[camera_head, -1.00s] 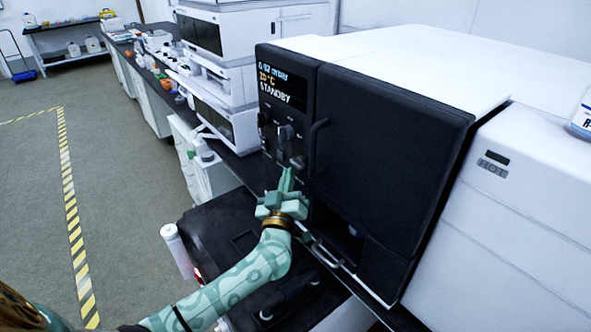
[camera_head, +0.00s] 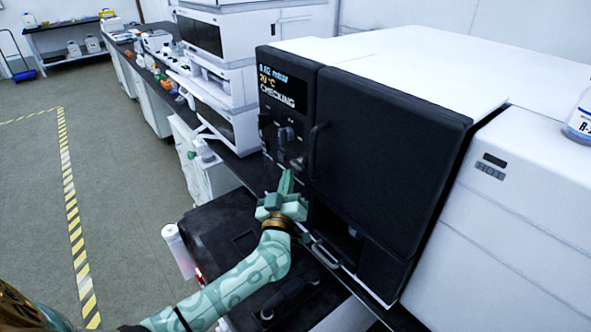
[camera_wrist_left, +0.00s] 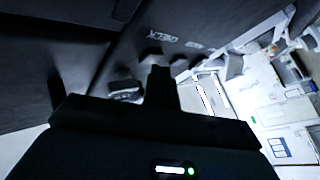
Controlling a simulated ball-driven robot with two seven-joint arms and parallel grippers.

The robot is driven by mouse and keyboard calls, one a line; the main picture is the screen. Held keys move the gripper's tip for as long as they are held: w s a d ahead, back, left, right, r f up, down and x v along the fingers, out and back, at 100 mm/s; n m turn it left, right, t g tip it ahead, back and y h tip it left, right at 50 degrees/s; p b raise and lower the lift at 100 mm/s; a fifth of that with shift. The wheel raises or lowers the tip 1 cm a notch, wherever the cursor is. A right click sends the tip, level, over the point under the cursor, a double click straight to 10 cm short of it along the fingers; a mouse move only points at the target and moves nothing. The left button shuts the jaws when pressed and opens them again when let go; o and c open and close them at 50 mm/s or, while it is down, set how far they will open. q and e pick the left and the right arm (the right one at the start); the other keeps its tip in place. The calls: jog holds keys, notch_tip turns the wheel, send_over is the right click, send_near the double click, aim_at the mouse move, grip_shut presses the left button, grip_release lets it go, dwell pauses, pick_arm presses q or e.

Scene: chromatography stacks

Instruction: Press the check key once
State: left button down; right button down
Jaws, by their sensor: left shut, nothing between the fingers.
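The black instrument (camera_head: 390,160) has a control panel on its left side. Its display (camera_head: 280,85) reads a pressure line, 20 °C and CHECKING. My left gripper (camera_head: 286,178) is shut and empty, with its fingertips pointing up at the lower part of the panel. In the left wrist view, the closed fingers (camera_wrist_left: 160,72) sit just below a key (camera_wrist_left: 151,59) under the upside-down CHECK label (camera_wrist_left: 163,34). I cannot tell whether they touch the key. My right gripper is not in view.
A dark door handle (camera_head: 316,148) stands out just right of the panel. White stacked instruments (camera_head: 212,75) stand behind to the left, and a white unit (camera_head: 510,210) is at the right. The floor (camera_head: 120,190) at left is open.

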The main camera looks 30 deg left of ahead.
pick_arm(q)
jog(key=shift+s+a, duration=0.15)
jog(key=shift+s, duration=0.25)
jog(key=s+p, duration=0.1)
jog(key=s+a+p, duration=0.1)
jog(key=s, duration=0.1)
jog(key=s+a+p, duration=0.1)
jog(key=shift+s, duration=0.3)
dwell(0.7)
